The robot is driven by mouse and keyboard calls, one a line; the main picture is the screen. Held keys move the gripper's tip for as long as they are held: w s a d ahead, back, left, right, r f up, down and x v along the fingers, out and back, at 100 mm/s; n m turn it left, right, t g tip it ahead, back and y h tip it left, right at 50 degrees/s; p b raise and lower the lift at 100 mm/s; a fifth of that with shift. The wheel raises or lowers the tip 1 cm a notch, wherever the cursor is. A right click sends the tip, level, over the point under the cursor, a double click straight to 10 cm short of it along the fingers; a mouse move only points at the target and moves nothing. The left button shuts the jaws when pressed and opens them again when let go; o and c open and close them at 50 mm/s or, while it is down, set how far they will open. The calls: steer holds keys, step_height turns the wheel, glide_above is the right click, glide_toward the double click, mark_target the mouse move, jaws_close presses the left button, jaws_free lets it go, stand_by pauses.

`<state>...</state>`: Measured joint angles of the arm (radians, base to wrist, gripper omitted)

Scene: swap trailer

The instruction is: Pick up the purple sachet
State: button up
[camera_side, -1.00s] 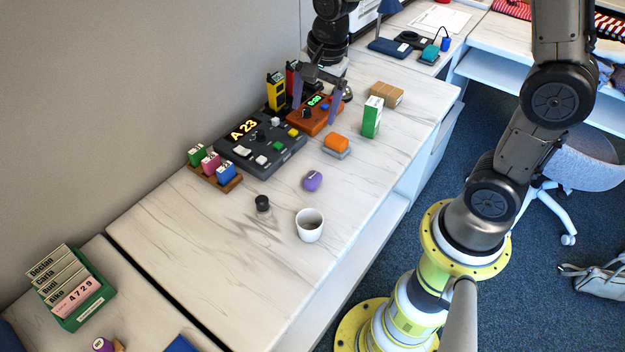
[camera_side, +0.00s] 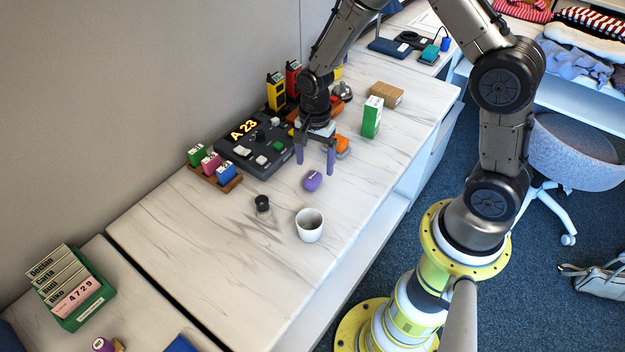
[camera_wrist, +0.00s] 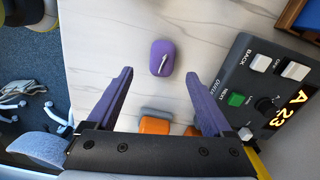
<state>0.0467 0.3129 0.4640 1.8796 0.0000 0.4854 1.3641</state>
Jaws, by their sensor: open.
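The purple sachet (camera_side: 312,180) lies on the pale marbled table in the side view, behind the white cup. In the wrist view the sachet (camera_wrist: 162,58) has a small white mark and lies just beyond the fingertips, between their lines. My gripper (camera_side: 315,172) is open and empty, its purple fingers pointing down above the table just behind the sachet. In the wrist view my gripper (camera_wrist: 158,72) shows its two fingers wide apart, not touching the sachet.
A white cup (camera_side: 309,226) and a small black-capped jar (camera_side: 263,205) stand in front of the sachet. A dark control panel (camera_side: 252,148) lies to the left. A green-and-white box (camera_side: 372,117) stands right.

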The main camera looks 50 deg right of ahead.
mark_target(314, 175)
step_height(314, 175, down, 5)
steer(key=shift+w+f, duration=0.1)
steer(key=shift+w, duration=0.05)
jaws_close()
stand_by(0.5)
